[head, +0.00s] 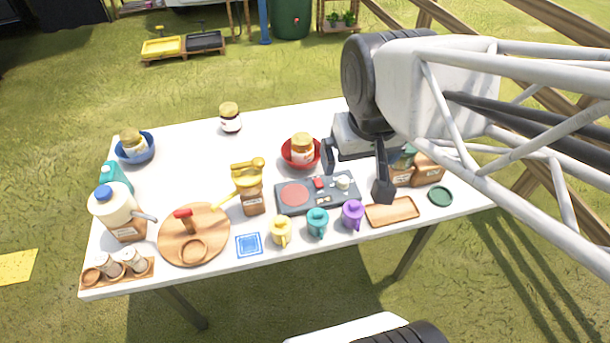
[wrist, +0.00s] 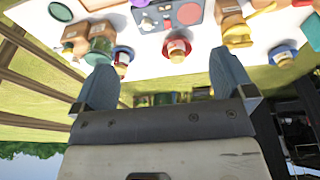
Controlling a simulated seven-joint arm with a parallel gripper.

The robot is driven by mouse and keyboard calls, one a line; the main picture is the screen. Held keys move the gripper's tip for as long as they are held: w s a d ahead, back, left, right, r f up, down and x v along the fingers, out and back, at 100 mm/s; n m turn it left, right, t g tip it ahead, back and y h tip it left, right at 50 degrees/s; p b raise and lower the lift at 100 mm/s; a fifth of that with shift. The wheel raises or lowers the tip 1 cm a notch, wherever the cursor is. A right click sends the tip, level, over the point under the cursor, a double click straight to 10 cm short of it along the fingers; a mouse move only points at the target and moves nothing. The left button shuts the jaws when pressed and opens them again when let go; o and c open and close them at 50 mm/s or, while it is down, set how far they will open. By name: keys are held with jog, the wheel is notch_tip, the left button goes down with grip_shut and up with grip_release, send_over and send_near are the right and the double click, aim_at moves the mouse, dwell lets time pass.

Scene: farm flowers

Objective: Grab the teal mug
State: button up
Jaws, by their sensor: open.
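The teal mug (head: 317,222) stands upright near the table's front edge in the head view, between a yellow mug (head: 281,231) and a purple mug (head: 353,214). My gripper (head: 356,175) is above the table, beyond and to the right of the teal mug, and apart from it. Its two fingers are spread wide. In the wrist view, my gripper (wrist: 164,76) shows nothing held between its fingers. I cannot make out the teal mug clearly in the wrist view.
A grey panel (head: 328,200) lies just behind the mugs. A red bowl (head: 288,161) with a jar is behind it. A wooden tray (head: 392,212) lies right of the purple mug, and a blue coaster (head: 249,244) left of the yellow mug. The back middle of the table is fairly clear.

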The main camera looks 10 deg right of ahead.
jog(key=shift+c, duration=0.5)
jog(key=shift+c, duration=0.5)
jog(key=shift+f, duration=0.1)
jog(key=t+y, duration=0.1)
jog(key=t, duration=0.4)
send_over(319, 228)
jog(key=s, duration=0.3)
notch_tip(319, 228, down, 13)
notch_tip(319, 228, down, 12)
jog(key=s+t, duration=0.2)
jog(key=t, duration=0.4)
jog(key=shift+d+h, duration=0.2)
jog(key=shift+h, duration=0.2)
jog(key=shift+w+f, duration=0.1)
jog(key=shift+w, duration=0.05)
jog(key=shift+x, duration=1.2)
